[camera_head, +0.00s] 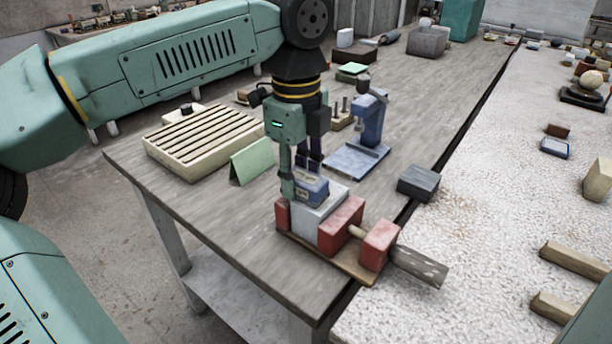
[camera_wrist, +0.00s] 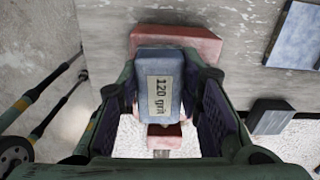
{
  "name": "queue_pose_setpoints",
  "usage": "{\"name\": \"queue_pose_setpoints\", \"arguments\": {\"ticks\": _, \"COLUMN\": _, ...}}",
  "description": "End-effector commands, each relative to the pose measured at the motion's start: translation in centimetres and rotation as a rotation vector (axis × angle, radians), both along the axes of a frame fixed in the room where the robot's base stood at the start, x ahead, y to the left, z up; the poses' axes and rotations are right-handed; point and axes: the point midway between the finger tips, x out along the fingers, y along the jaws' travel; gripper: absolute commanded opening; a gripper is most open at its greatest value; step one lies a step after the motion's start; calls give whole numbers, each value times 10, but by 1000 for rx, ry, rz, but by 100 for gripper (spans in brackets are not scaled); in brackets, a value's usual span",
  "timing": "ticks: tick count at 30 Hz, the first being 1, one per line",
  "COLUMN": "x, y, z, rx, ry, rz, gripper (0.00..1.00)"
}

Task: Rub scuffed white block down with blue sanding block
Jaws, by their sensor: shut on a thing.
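The scuffed white block (camera_head: 318,213) sits in a red vise, between a red jaw (camera_head: 341,222) and a smaller red piece at its left. My gripper (camera_head: 308,178) points down over it and is shut on the blue sanding block (camera_head: 313,192). In the wrist view the sanding block (camera_wrist: 160,62) shows a "120 grit" label between my two fingers (camera_wrist: 168,105). It is low over the white block's top and seems to rest on it; I cannot tell for sure if they touch. My gripper and the sanding block hide part of that top.
A slatted wooden rack (camera_head: 204,138) and a green folded card (camera_head: 252,161) stand left of my gripper. A blue stand (camera_head: 366,135) is behind it. A dark grey block (camera_head: 418,182) lies to the right, by the gap before the white speckled table (camera_head: 480,240). The vise handle (camera_head: 418,266) sticks out over that gap.

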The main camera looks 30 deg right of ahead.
Motion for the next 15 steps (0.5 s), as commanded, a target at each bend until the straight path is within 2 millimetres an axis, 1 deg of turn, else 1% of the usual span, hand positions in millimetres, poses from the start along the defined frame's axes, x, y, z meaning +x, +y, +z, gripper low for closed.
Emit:
{"name": "queue_pose_setpoints", "arguments": {"ticks": 9, "x": 1, "y": 1, "z": -1, "rx": 4, "ry": -2, "rz": 2, "gripper": 1}}
{"name": "queue_pose_setpoints", "arguments": {"ticks": 15, "x": -10, "y": -4, "z": 8, "rx": 4, "ry": -4, "rz": 1, "gripper": 1}}
